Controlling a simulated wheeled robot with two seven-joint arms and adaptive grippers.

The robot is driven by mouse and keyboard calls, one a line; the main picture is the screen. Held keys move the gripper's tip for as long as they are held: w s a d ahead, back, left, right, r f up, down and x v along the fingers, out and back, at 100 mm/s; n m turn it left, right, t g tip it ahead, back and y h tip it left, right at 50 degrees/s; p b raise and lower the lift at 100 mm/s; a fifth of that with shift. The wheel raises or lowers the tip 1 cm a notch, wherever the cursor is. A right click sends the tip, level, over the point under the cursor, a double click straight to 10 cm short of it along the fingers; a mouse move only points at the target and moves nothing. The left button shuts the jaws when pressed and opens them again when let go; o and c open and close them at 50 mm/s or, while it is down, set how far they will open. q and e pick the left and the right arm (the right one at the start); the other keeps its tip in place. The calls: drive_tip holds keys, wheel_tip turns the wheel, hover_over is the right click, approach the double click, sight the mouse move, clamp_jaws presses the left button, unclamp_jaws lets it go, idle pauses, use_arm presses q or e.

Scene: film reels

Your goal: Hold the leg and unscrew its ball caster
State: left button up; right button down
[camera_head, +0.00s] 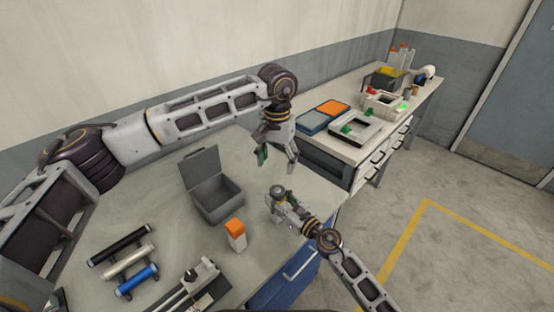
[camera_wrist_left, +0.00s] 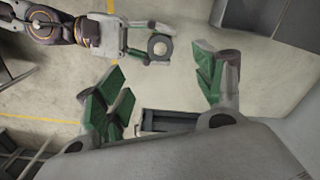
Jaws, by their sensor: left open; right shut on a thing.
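My right gripper (camera_head: 279,203) is shut on the leg over the right edge of the near table. The leg's round top (camera_head: 278,190) shows above the fingers in the head view. In the left wrist view the leg's end is a dark ring around a pale ball caster (camera_wrist_left: 160,47), held between the right gripper's fingers. The rest of the leg is hidden below. My left gripper (camera_head: 277,160) is open and empty, above and behind the leg in the head view. Its spread green-padded fingers (camera_wrist_left: 165,92) show in the left wrist view, apart from the caster.
An open grey box (camera_head: 218,200) stands on the table, with an orange-capped white bottle (camera_head: 236,238) nearby. Black (camera_head: 120,245), silver (camera_head: 127,260) and blue (camera_head: 138,279) tubes lie at front left. A fixture (camera_head: 197,285) stands at the front. A back bench (camera_head: 350,150) holds trays and parts.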

sight(277, 190)
use_arm(q)
drive_tip(key=shift+f, duration=6)
drive_tip(key=shift+c, duration=0.4)
drive_tip(key=c, duration=0.9)
drive_tip(key=o, duration=0.9)
drive_tip(key=shift+r, duration=2.3)
